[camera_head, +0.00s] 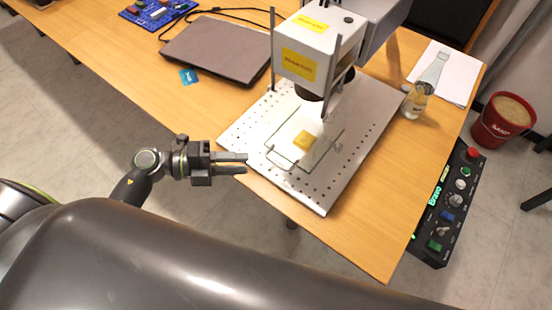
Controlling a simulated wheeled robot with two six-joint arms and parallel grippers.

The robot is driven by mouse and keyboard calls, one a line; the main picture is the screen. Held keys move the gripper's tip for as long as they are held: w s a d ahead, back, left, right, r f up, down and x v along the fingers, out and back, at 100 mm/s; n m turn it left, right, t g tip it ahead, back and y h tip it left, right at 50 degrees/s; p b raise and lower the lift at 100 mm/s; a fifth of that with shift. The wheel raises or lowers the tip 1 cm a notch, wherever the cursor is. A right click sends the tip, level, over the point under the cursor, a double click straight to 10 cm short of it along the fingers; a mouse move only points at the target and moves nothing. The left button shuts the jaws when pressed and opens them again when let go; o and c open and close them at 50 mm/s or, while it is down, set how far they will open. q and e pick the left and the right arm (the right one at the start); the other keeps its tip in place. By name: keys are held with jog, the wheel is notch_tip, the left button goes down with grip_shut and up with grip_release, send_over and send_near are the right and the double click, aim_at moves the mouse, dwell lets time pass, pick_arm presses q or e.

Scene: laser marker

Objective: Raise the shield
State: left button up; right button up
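The laser marker (308,62) stands on a perforated metal base plate (318,196) on the table. Its shield (322,150) is a clear, thin-edged panel low over the plate, below the marking head. A thin wire-like handle (279,163) shows at its near left side. A yellow block (304,140) shows through or beside the shield; I cannot tell which. My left gripper (246,163) is at the plate's left edge, pointing right toward the handle. Its two fingers are apart with nothing between them, and it looks short of the handle. My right gripper is not in view.
A closed laptop (216,50), a blue card (188,77) and a circuit board (157,11) lie at the back left. A glass bottle (416,100) and papers (450,74) are on the right. A control box (447,205) and red bucket (502,119) stand beyond the right edge.

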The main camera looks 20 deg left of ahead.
aim_at(276, 162)
pick_arm(q)
jog(key=p+x, duration=0.1)
jog(key=x, duration=0.8)
jog(key=shift+w+d, duration=0.1)
jog(key=shift+d, duration=0.15)
jog(key=shift+c, duration=0.4)
grip_shut()
